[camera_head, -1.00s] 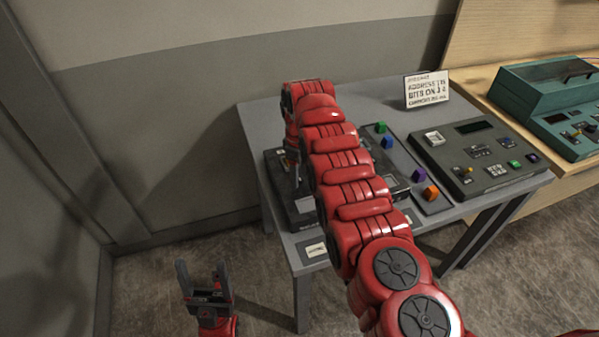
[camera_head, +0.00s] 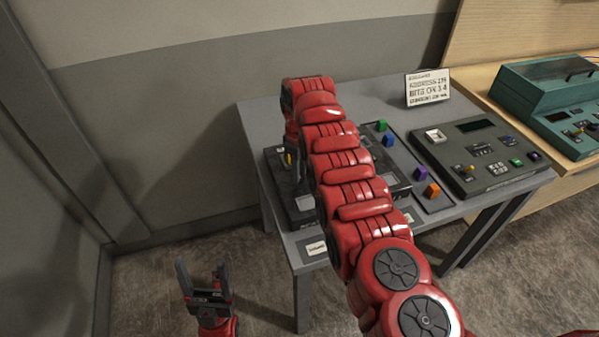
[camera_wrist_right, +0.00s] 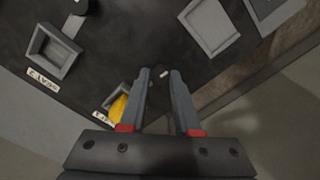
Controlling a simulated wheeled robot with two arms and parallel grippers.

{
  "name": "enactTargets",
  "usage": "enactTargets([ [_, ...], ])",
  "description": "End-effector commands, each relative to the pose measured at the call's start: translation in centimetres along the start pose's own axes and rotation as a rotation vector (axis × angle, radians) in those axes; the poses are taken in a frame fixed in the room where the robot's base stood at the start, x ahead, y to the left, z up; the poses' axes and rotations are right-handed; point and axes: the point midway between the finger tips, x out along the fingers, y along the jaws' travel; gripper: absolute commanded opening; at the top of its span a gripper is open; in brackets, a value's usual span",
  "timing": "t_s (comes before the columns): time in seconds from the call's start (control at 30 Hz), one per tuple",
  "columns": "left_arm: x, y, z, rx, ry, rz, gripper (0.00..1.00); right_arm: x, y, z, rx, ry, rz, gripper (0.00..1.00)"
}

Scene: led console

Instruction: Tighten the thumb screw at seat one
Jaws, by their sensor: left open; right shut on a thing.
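The dark console (camera_head: 306,222) lies at the left of the grey table, largely hidden by my right arm. In the right wrist view, my right gripper (camera_wrist_right: 161,73) is shut on a small dark piece with a pale mark (camera_wrist_right: 163,73), which looks like the thumb screw. Beside it, to the left, is a seat with a yellow block (camera_wrist_right: 118,108) and a label (camera_wrist_right: 103,117), partly hidden by a finger. Seat 2 (camera_wrist_right: 52,52) is an empty grey frame further left. My left gripper (camera_head: 201,265) is open and empty, low at the left, away from the table.
A strip with several coloured blocks (camera_head: 421,173) and a dark panel with a screen (camera_head: 475,155) lie on the right of the table (camera_head: 370,95). A printed sign (camera_head: 427,89) stands at the back. A teal case (camera_head: 545,85) sits on a wooden bench to the right.

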Motion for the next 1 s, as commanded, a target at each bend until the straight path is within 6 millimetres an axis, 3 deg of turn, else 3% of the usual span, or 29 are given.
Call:
enactTargets([
  [0.43,-4.2,0.2,0.7,0.000,0.000,0.000,0.71,0.3,0.0,0.0,0.374,0.000,0.000,0.00],
  [1.0,-5.0,0.2,0.8,0.000,0.000,0.000,0.71,0.0,0.0,0.1,0.916,-0.002,0.000,0.00],
])
